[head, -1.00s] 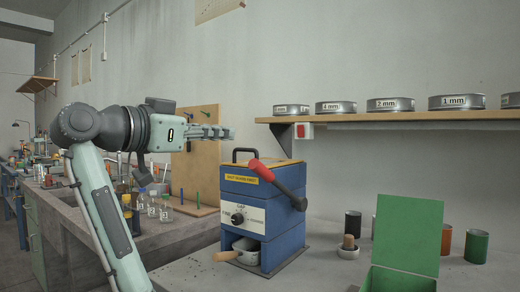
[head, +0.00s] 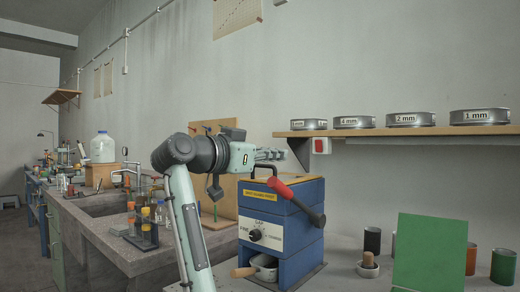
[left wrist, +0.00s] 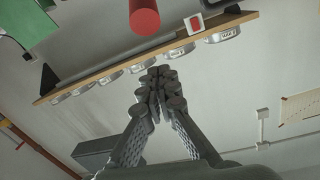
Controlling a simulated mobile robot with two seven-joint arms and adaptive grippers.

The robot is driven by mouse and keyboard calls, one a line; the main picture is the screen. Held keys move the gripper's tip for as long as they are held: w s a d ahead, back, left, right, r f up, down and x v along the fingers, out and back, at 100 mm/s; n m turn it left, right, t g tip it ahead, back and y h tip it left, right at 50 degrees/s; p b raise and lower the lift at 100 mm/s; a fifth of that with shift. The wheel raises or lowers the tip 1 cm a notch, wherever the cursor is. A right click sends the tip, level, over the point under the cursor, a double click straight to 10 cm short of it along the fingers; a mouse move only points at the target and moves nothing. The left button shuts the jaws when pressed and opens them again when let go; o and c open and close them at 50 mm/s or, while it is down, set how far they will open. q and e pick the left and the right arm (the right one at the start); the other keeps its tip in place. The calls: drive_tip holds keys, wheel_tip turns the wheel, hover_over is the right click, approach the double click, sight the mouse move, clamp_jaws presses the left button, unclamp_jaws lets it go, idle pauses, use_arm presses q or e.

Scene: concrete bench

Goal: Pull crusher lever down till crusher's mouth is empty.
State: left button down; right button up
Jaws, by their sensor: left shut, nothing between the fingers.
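The crusher (head: 285,230) is a blue box on the bench with a dial panel on its front. Its lever has a red grip (head: 281,188) and a dark arm that runs down to the right side of the box. The crusher's mouth on top cannot be seen into from here. My left gripper (head: 280,154) is shut and empty, above the crusher and a little above the red grip, apart from it. In the left wrist view the red grip (left wrist: 144,20) shows beyond the fingertips. My right gripper is not in view.
A pan with a wooden handle (head: 244,272) sits at the crusher's base. A shelf (head: 420,131) with several sieves is on the wall at right. A sink bench with bottles lies left.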

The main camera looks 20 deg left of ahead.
use_arm(q)
drive_tip(key=shift+s+a+f, duration=0.2)
drive_tip(key=shift+f, duration=0.35)
drive_tip(key=shift+s+a+f, duration=0.2)
drive_tip(key=shift+a+f, duration=0.05)
drive_tip(key=shift+f, duration=0.3)
drive_tip(key=shift+s+a+f, duration=0.2)
drive_tip(key=shift+f, duration=0.35)
drive_tip(key=shift+f, duration=0.25)
